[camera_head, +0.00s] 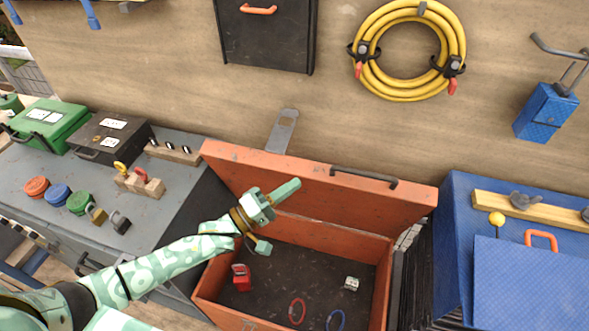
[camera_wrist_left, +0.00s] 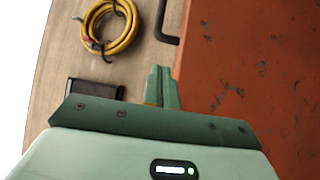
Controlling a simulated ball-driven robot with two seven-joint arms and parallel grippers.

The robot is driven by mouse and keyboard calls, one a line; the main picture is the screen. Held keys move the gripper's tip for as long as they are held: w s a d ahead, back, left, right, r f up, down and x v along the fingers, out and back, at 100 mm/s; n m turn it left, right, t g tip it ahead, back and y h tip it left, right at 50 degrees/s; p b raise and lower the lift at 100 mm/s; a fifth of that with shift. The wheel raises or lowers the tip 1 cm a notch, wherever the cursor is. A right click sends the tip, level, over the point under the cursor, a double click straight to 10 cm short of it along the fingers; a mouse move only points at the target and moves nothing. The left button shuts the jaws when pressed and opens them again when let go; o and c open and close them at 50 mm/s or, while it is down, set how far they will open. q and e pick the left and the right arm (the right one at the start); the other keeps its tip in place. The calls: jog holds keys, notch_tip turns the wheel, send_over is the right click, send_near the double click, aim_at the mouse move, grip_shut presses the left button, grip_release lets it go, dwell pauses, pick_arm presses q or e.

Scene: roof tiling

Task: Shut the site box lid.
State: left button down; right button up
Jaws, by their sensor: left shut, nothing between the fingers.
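The site box (camera_head: 224,311) is an orange-red box with a dark floor. Its orange lid (camera_head: 345,201) stands raised at the back, leaning toward the wooden wall, with a dark bar handle (camera_head: 364,176) near its upper edge. My left gripper (camera_head: 290,188) is shut and empty, in front of the lid's left half and above the box. In the left wrist view its closed fingers (camera_wrist_left: 161,85) point past the lid's orange face (camera_wrist_left: 260,70), and part of the handle (camera_wrist_left: 163,22) shows. I cannot tell whether the fingers touch the lid. My right gripper is not in view.
Inside the box lie a red item (camera_head: 241,278), a small pale block (camera_head: 351,284), a red ring (camera_head: 297,311) and a blue ring (camera_head: 335,320). A grey bench (camera_head: 190,200) stands left, a blue chest (camera_head: 450,230) right. A yellow hose (camera_head: 374,82) hangs on the wall.

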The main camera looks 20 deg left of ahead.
aim_at(320, 176)
pick_arm(q)
jog(key=x, duration=0.9)
jog(key=shift+b, duration=0.3)
jog(key=shift+s+f, duration=0.1)
jog(key=shift+s, duration=0.05)
